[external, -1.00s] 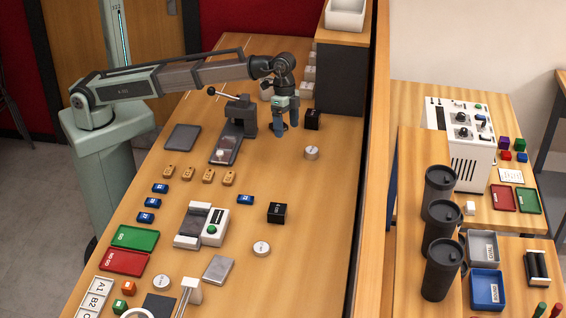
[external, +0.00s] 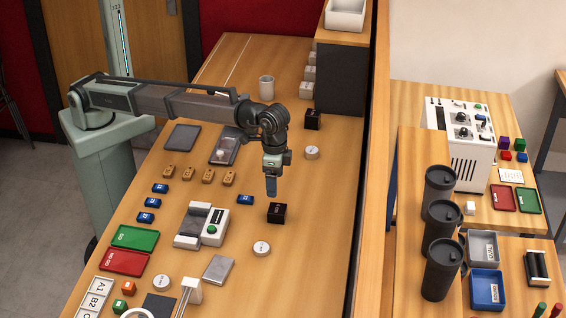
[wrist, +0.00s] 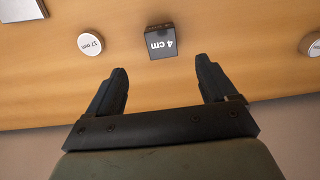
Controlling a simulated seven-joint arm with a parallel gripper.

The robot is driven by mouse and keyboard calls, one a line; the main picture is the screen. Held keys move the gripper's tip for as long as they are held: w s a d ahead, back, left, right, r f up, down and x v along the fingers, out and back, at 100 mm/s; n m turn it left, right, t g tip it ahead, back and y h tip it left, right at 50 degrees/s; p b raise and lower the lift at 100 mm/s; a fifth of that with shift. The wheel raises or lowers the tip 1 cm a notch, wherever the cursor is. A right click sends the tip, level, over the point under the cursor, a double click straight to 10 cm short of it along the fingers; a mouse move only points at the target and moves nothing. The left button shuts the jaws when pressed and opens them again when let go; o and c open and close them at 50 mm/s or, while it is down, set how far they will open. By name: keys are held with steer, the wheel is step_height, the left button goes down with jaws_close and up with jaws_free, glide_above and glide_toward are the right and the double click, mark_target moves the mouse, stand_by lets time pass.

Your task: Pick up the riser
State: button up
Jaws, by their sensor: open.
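A black block marked "4 cm" (wrist: 160,42), which looks like a riser, stands on the wooden bench ahead of my fingers in the wrist view. It also shows in the external view (external: 277,213). My gripper (external: 271,192) hangs above the bench just behind that block in the external view. In the wrist view my gripper (wrist: 161,66) has its two fingers spread with nothing between them, and the block lies beyond the fingertips, apart from them. A second black block (external: 312,120) stands farther back by the dark cabinet.
Pale discs lie either side of the marked block, one nearer (external: 261,248) and one farther back (external: 312,153). A white device with a green button (external: 214,228) and a blue piece (external: 245,200) are to the left. Bare bench lies right of the block.

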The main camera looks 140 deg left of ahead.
glide_above(277, 208)
steer(key=f, duration=0.6)
steer(key=shift+d+f, duration=0.25)
steer(key=shift+w+a+f, duration=0.1)
steer(key=shift+a+f, duration=0.05)
steer(key=shift+f, duration=1.25)
steer(key=shift+a+f, duration=0.1)
steer(key=shift+f, duration=1.25)
steer(key=c, duration=1.3)
